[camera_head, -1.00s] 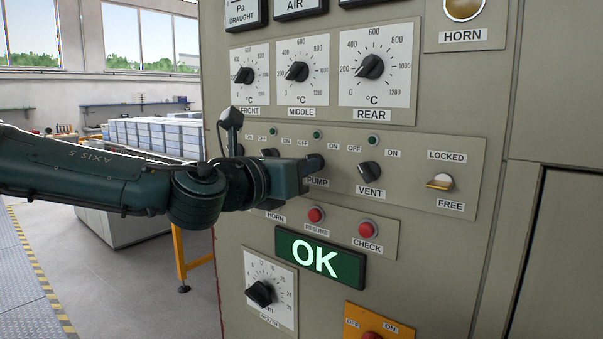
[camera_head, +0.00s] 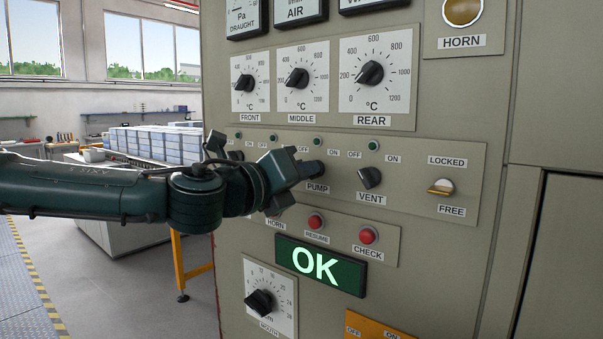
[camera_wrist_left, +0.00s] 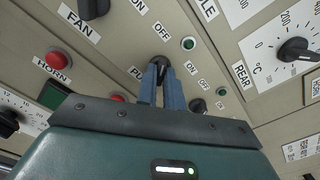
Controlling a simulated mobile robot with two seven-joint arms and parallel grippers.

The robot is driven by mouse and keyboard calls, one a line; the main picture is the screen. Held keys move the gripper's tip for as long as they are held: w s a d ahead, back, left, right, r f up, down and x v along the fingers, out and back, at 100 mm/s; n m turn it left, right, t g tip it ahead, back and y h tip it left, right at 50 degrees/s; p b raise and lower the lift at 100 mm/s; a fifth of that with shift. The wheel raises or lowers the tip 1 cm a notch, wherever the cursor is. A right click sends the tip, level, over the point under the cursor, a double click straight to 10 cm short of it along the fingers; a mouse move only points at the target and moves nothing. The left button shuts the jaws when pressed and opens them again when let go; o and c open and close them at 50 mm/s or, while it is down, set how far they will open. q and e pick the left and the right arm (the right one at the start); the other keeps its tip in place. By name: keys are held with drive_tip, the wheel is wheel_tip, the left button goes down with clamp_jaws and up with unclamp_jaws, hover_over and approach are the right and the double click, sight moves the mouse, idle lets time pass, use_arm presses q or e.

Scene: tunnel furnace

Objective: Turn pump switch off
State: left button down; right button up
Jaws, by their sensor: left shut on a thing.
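The pump switch is a black rotary knob (camera_wrist_left: 159,62) above the PUMP label (camera_head: 317,188) on the grey furnace panel. My left gripper (camera_head: 308,170) reaches in from the left, rolled at a tilt, with its fingertips at this knob. In the left wrist view, the two blue-grey fingers (camera_wrist_left: 161,78) are closed around the knob. The fingers hide much of the knob, so I cannot tell exactly which way it points. A green lamp (camera_head: 317,142) sits above it, and ON and OFF labels are beside it. My right gripper is not in view.
The vent knob (camera_head: 370,177) is close to the right of the pump switch. Red buttons (camera_head: 316,222) and the green OK display (camera_head: 320,264) are below. Temperature dials (camera_head: 374,73) are above. The LOCKED/FREE switch (camera_head: 441,187) is farther right, with clear panel around it.

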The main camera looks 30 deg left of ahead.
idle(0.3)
use_arm(q)
drive_tip(key=c, duration=1.5)
unclamp_jaws()
